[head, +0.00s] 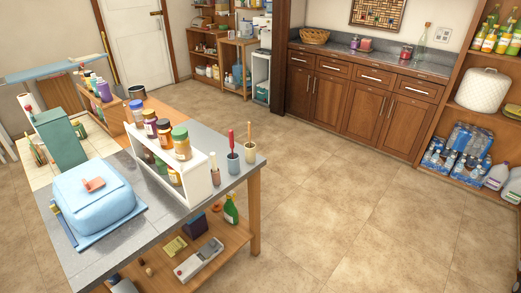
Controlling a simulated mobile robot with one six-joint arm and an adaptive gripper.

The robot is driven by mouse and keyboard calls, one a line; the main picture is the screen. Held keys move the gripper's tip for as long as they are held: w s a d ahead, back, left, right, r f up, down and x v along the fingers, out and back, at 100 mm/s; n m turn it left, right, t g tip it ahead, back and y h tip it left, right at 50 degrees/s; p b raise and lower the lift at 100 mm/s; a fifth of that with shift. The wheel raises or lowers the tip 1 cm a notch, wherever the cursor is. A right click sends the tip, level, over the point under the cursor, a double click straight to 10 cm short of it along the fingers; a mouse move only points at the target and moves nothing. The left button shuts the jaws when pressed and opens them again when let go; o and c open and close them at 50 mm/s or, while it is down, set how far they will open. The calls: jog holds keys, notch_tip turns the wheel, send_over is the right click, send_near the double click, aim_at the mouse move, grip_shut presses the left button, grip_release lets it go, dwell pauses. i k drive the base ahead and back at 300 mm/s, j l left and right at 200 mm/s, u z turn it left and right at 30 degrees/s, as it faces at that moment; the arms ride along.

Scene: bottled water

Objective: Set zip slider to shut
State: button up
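I cannot make out a zip slider or a zip in the head view. Bottled water (437,159) stands on the low right shelf, with blue shrink-wrapped packs (468,138) behind and beside it. My gripper is not in view.
The grey-topped table (128,243) carries a white rack (202,187) of jars and two cups with tools. Its lower wooden shelf holds a green bottle (230,209). Dark wooden cabinets (345,100) line the back wall. The tiled floor (340,215) between is clear.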

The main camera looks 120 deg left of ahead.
aim_at(56, 210)
jog(key=k+u, duration=0.15)
jog(key=u, duration=4.8)
